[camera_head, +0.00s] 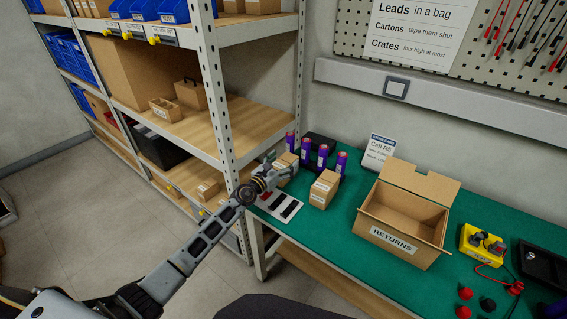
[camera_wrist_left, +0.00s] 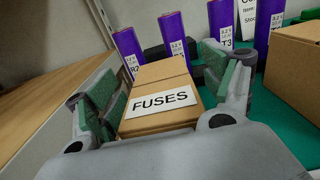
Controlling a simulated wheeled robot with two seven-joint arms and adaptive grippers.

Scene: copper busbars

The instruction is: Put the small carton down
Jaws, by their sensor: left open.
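The small brown carton (camera_wrist_left: 160,100), labelled FUSES, sits between the fingers of my left gripper (camera_wrist_left: 168,88). The fingers are open on either side of it, with a visible gap on the right. In the head view the carton (camera_head: 288,162) is at the left end of the green table (camera_head: 330,228), partly hidden by my left gripper (camera_head: 277,172). It appears to stand on the table, but its base is hidden. My right gripper is not in view.
Several purple cells (camera_head: 322,156) stand just behind the carton. A second carton (camera_head: 325,188) is to its right, with a white tray (camera_head: 279,208) in front. The open RETURNS box (camera_head: 404,215) is further right. A shelf post (camera_head: 219,95) rises close on the left.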

